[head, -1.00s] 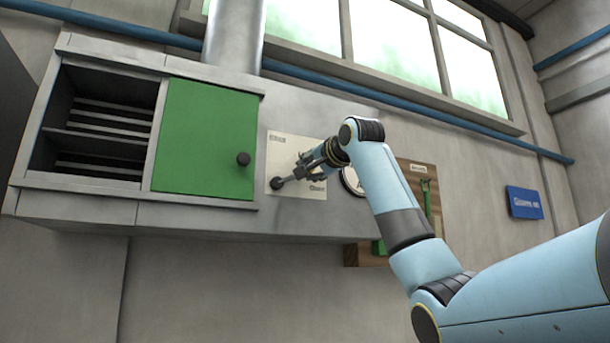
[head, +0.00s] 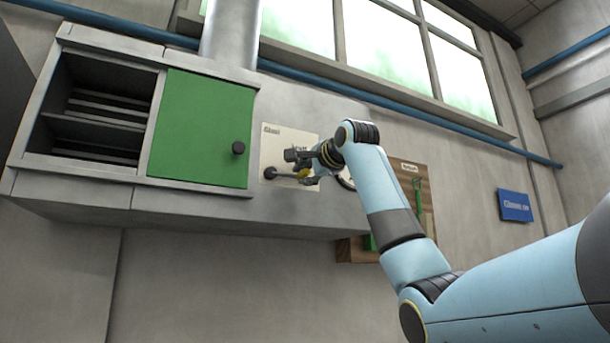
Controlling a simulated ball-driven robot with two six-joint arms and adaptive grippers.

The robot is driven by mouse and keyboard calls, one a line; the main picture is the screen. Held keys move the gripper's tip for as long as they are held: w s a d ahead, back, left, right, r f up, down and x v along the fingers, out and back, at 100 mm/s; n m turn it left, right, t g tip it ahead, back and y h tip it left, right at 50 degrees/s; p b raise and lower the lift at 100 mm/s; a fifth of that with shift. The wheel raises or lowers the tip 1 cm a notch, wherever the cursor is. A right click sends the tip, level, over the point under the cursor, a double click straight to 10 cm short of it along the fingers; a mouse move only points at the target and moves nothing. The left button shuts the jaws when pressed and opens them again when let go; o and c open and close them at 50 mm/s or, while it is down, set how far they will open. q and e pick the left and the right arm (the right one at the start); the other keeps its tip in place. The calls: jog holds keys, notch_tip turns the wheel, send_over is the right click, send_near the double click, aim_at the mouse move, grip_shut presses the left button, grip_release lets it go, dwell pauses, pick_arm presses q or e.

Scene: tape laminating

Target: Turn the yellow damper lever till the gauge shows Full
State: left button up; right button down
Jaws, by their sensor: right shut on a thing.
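The damper lever (head: 284,174) has a grey shaft on a round pivot at the lower left of a pale plate (head: 272,143). Its yellow end (head: 304,173) shows between the fingers of my right gripper (head: 303,167), which is shut on it. The shaft points right, close to level. Lettering shows on the plate, partly covered by the gripper. The round gauge (head: 346,180) is mostly hidden behind my right arm, so its reading cannot be seen. My left gripper is not in view.
A grey cabinet has a shut green door (head: 200,130) with a black knob (head: 238,147) left of the plate. Open shelves (head: 100,110) are further left. A wooden board (head: 360,249) with a green tool hangs behind my right arm. A blue sign (head: 515,205) is at right.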

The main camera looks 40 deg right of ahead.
jog(key=shift+f, duration=0.1)
jog(key=c, duration=1.2)
grip_release()
jog(key=v, duration=1.1)
jog(key=shift+s, duration=0.4)
jog(key=shift+f, duration=0.15)
